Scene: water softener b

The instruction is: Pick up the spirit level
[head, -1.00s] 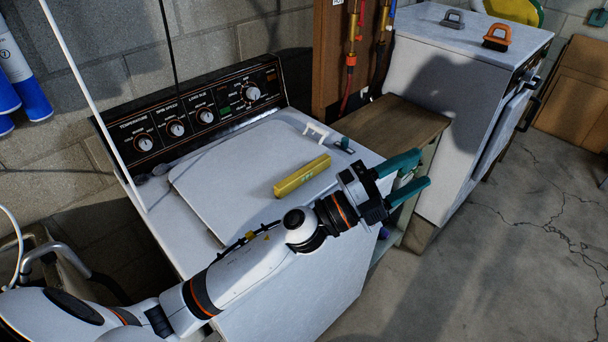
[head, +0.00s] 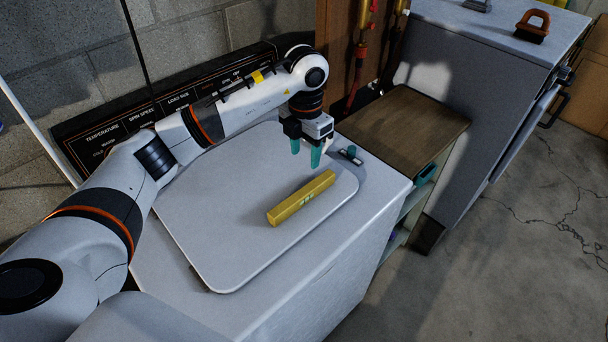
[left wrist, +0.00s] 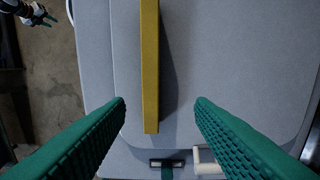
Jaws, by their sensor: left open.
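The spirit level (head: 301,198) is a yellow bar lying flat on the white lid of the washer, towards the lid's right side.
A small teal-and-dark tool (head: 350,155) and a white handle-like piece (left wrist: 206,160) lie at the lid's back right. The washer's control panel (head: 115,135) rises behind. A wooden shelf (head: 405,130) and a white appliance (head: 470,110) stand to the right.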

